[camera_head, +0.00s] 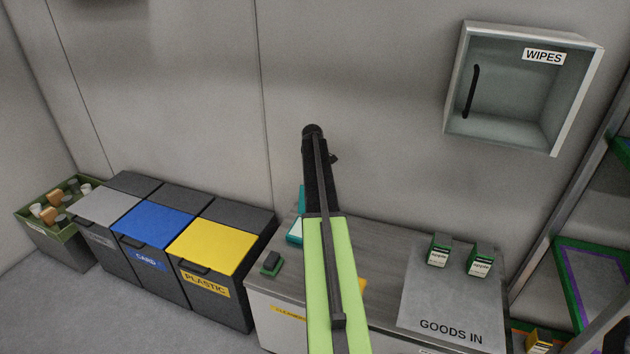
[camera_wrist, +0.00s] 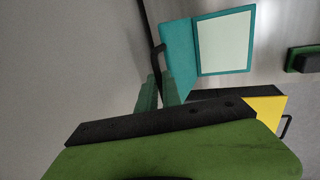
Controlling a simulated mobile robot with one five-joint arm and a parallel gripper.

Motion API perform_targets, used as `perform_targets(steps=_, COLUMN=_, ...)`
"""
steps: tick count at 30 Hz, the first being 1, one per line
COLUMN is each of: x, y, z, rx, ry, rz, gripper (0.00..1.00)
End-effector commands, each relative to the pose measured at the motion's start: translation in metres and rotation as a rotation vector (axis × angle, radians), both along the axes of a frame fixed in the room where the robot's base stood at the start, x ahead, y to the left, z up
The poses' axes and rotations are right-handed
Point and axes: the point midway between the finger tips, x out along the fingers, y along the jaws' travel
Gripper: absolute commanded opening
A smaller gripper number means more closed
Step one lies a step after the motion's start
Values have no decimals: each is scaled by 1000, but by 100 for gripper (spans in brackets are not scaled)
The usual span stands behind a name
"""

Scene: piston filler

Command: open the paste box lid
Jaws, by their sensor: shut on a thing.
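The paste box is teal with a pale inside (camera_wrist: 225,42) in the wrist view. Its teal lid (camera_wrist: 179,50) stands raised beside the pale opening, with a black handle (camera_wrist: 154,58) at its edge. In the head view, the box (camera_head: 295,232) and raised lid (camera_head: 302,199) show only partly, left of my arm. My gripper (camera_wrist: 158,86) has its green fingers shut on the handle. The fingertips are partly hidden in the wrist view, and my arm hides the gripper in the head view.
The box stands on a grey counter (camera_head: 385,290) against the wall. A green and black block (camera_head: 271,263) lies nearby. Bins with yellow (camera_head: 213,246), blue (camera_head: 153,222) and grey lids stand left. Two small cartons (camera_head: 438,250) are at right, below a wipes cabinet (camera_head: 520,85).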

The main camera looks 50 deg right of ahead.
Motion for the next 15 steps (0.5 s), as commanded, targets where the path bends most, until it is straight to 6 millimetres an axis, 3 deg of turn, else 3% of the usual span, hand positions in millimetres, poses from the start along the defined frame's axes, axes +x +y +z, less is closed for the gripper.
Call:
perform_targets(steps=12, x=9, y=4, z=2, rx=-8, ry=-7, rz=10, gripper=0)
perform_targets(steps=13, x=9, y=4, z=2, rx=-8, ry=-8, rz=11, gripper=13)
perform_targets(steps=15, x=10, y=4, z=2, rx=-7, ry=-7, rz=11, gripper=22)
